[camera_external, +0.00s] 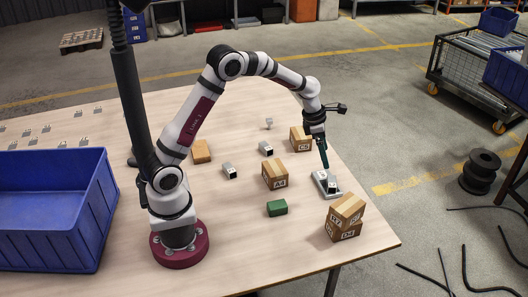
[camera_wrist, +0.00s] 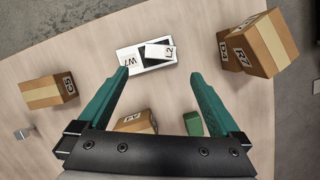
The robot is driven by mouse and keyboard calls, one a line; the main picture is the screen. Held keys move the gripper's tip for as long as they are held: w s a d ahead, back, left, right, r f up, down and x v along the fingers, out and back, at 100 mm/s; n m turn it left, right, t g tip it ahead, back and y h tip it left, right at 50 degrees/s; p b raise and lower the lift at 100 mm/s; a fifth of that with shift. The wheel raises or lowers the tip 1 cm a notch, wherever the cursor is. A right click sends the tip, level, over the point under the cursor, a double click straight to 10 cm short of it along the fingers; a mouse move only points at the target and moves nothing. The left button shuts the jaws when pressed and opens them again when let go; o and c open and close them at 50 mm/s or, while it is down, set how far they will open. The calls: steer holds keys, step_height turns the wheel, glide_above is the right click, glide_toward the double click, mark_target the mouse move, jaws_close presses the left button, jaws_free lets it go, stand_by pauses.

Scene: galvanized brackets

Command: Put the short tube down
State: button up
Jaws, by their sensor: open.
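A short grey tube marked L2 (camera_wrist: 158,52) with a dark end rests on or against a longer pale piece marked W7 (camera_wrist: 128,61); I cannot tell how they touch. In the external view, this pale piece (camera_external: 319,177) lies flat near the table's right edge, with the short tube (camera_external: 332,183) on it. My gripper (camera_external: 325,166) is just above and behind them. In the wrist view, the green fingers of my gripper (camera_wrist: 160,75) are spread apart with nothing between the tips. The tube lies ahead of the tips.
Boxes R7 (camera_external: 347,208) and D4 (camera_external: 344,232) are stacked at the front right. Box A4 (camera_external: 275,174), box C5 (camera_external: 300,139), a green block (camera_external: 277,208) and two grey tubes (camera_external: 230,171) (camera_external: 266,148) stand nearby. A blue bin (camera_external: 50,215) is far left.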

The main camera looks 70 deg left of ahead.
steer(key=s+d+r+m+g+y, duration=0.1)
steer(key=s+d+r+m, duration=0.25)
steer(key=s+m, duration=0.6)
steer(key=s+d+r+m+g, duration=0.1)
steer(key=s+d+r+m, duration=0.3)
steer(key=s+m, duration=0.55)
steer(key=s+a+m+g+y, duration=0.1)
steer(key=s+a+m+y, duration=0.1)
steer(key=s+m, duration=1.4)
steer(key=shift+r+m, duration=0.15)
steer(key=shift+m, duration=0.85)
